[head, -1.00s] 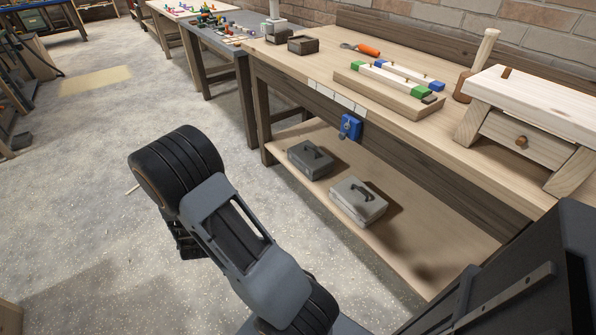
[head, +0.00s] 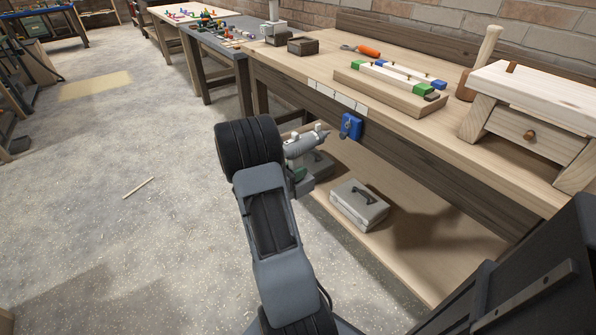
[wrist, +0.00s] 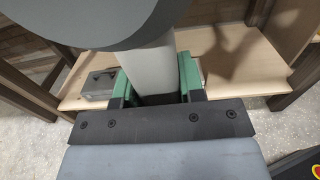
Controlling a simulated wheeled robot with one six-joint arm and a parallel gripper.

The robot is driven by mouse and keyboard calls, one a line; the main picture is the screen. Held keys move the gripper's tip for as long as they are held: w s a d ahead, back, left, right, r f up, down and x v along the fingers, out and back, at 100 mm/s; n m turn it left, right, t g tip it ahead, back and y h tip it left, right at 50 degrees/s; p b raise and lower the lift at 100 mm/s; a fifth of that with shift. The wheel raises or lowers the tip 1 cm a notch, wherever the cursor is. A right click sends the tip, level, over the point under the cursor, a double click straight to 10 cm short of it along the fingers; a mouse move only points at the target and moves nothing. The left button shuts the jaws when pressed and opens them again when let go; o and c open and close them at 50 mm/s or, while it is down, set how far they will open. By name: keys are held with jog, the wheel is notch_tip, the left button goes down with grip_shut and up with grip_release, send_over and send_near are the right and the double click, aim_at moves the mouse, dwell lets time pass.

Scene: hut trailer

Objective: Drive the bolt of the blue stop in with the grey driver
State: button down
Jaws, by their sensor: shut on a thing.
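The blue stop (head: 350,126) is fixed to the front edge of the long wooden bench; its bolt is too small to make out. The grey driver (head: 304,145) is held in front of the bench, left of the stop in the head view, with a small visible gap between them. My gripper (head: 299,174) is below the driver, with its green jaws shut on it. In the wrist view the driver's pale grey grip (wrist: 152,70) stands between the green jaws, and its dark round body covers the top left. Its tip is not visible there.
The bench's lower shelf (head: 395,235) holds a light grey toolbox (head: 359,203) and a darker toolbox partly behind my gripper. On the bench top are a board (head: 390,95) with coloured blocks and an orange-handled tool (head: 367,50).

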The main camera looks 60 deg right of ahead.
aim_at(312, 181)
jog(key=shift+s+d+r+g, duration=0.1)
jog(key=shift+s+d+g, duration=0.05)
jog(key=shift+g, duration=0.15)
jog(key=shift+x, duration=2.75)
jog(key=shift+x, duration=0.9)
jog(key=shift+v, duration=1.5)
jog(key=shift+s+a+p, duration=0.25)
jog(key=shift+s+a, duration=1.1)
jog(key=shift+a, duration=0.2)
jog(key=shift+s+a+p, duration=0.2)
jog(key=shift+s+a, duration=1.1)
jog(key=shift+a, duration=0.25)
